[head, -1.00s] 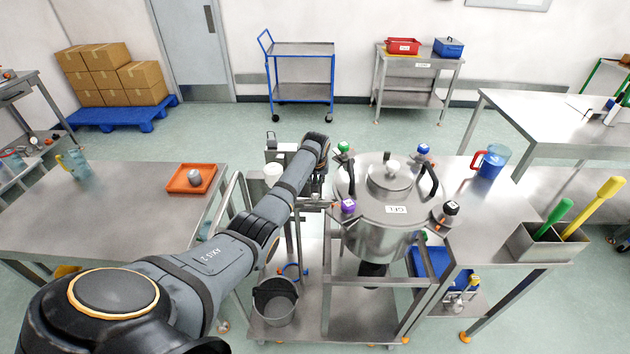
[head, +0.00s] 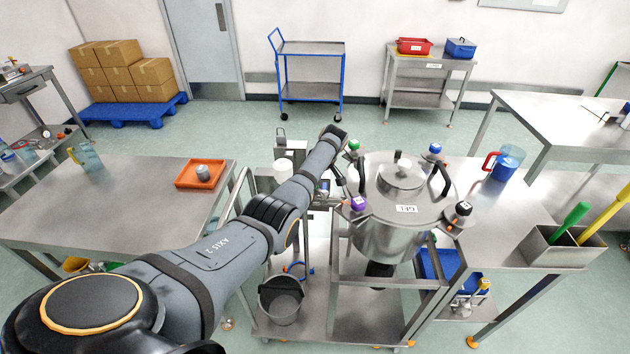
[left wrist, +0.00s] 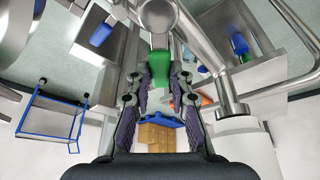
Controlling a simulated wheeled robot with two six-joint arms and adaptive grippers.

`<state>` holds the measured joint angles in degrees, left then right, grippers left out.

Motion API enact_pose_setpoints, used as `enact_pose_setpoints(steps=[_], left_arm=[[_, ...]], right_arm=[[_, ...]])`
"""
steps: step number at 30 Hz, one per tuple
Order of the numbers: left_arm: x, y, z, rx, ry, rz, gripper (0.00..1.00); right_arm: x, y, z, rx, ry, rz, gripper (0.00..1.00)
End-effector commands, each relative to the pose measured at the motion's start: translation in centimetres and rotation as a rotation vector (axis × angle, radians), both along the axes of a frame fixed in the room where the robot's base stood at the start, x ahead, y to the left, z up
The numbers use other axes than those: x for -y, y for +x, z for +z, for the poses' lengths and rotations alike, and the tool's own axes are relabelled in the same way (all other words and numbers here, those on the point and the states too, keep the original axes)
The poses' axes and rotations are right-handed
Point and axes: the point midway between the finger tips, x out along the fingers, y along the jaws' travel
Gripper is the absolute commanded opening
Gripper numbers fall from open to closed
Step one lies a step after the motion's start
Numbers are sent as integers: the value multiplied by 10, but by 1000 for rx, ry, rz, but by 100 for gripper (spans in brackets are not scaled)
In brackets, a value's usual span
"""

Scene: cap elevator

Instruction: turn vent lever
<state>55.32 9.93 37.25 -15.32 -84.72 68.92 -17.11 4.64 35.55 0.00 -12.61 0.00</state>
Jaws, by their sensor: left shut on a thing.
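A steel pot (head: 385,240) with a clamped lid stands on a metal frame in the head view. My left gripper (head: 328,185) is at the pot's left side, its fingers mostly hidden behind my own arm in that view. In the left wrist view my left gripper (left wrist: 160,78) has its purple-padded fingers closed on either side of a green grip (left wrist: 161,66). The green grip joins a round metal fitting (left wrist: 157,15) and looks like the vent lever's handle. Its exact turn angle is hard to tell. My right gripper is not in view.
Green (head: 353,145), purple (head: 358,203), blue (head: 435,148) and black (head: 463,209) knobs ring the lid. A white cylinder (left wrist: 243,152) and bent steel pipe (left wrist: 236,108) are close beside my left gripper. A bucket (head: 281,302) stands below. Steel tables flank the pot.

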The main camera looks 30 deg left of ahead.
Motion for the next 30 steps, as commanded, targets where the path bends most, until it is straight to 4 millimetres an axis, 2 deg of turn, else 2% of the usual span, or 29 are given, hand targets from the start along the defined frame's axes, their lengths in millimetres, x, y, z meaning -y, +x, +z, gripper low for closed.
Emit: enact_pose_setpoints(steps=[12, 29, 30], left_arm=[[-2, -10, 0, 2, 1, 183, 0], [-2, -11, 1, 2, 1, 209, 0], [-2, -11, 1, 3, 0, 209, 24]], right_arm=[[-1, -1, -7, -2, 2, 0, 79], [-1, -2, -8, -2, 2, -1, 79], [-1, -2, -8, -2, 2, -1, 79]])
